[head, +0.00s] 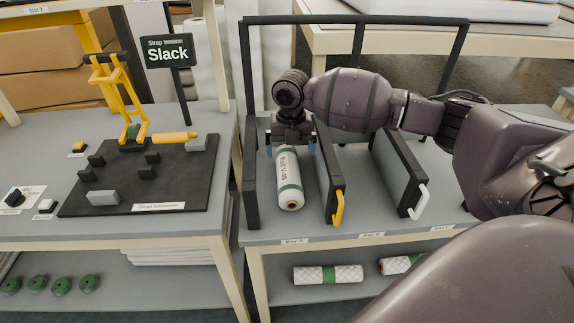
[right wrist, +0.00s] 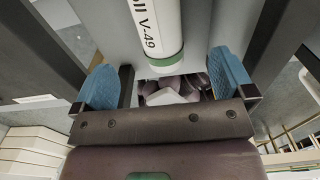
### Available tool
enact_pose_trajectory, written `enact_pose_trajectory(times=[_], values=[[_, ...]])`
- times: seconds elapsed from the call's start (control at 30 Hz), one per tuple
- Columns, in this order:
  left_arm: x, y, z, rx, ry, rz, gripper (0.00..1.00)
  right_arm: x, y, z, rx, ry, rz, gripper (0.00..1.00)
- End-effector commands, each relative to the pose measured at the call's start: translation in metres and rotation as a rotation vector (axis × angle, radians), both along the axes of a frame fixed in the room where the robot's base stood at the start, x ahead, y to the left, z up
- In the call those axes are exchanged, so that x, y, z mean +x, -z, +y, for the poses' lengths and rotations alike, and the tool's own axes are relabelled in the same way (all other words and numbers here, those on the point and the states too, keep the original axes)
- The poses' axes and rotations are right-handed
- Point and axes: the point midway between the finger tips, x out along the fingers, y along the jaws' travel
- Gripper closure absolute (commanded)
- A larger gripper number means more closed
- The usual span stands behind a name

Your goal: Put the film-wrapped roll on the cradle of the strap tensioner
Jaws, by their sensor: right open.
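A white roll (head: 290,178) with green bands and the lettering "Roll V-49" lies in the left bay of the rack; its surface looks smooth. My right gripper (head: 291,146) is over its far end, open, with blue fingertips to either side. In the right wrist view the roll (right wrist: 155,25) shows between and beyond the open fingers (right wrist: 165,80), with gaps on both sides. The strap tensioner (head: 190,178) is a black board with a yellow lever frame (head: 110,85) on the left table. Small black blocks (head: 147,172), apparently its cradle, stand bare on it. My left gripper is out of view.
Black dividers (head: 333,185) with yellow and white handles separate the bays; a black frame (head: 355,20) rises behind. The other bays look empty. Quilted rolls (head: 328,274) lie on the lower shelf. A "Slack" sign (head: 168,51) stands behind the tensioner. A gap separates the two tables.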

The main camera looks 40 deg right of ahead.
Motion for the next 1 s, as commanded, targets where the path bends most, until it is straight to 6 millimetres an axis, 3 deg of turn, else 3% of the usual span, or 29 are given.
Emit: enact_pose_trajectory(times=[0.17, 0.47, 0.77, 1.0], values=[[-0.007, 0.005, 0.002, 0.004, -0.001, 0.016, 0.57, 0.000, 0.005, 0.000, -0.001, -0.003, 0.003, 0.00], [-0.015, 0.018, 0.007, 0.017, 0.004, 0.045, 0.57, 0.000, 0.046, 0.000, 0.000, -0.001, 0.004, 0.00], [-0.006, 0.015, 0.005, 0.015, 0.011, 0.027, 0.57, 0.002, 0.066, 0.000, 0.000, 0.000, 0.001, 0.00], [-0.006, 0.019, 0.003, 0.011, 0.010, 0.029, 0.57, 0.006, 0.099, 0.000, 0.000, -0.001, 0.006, 0.00]])
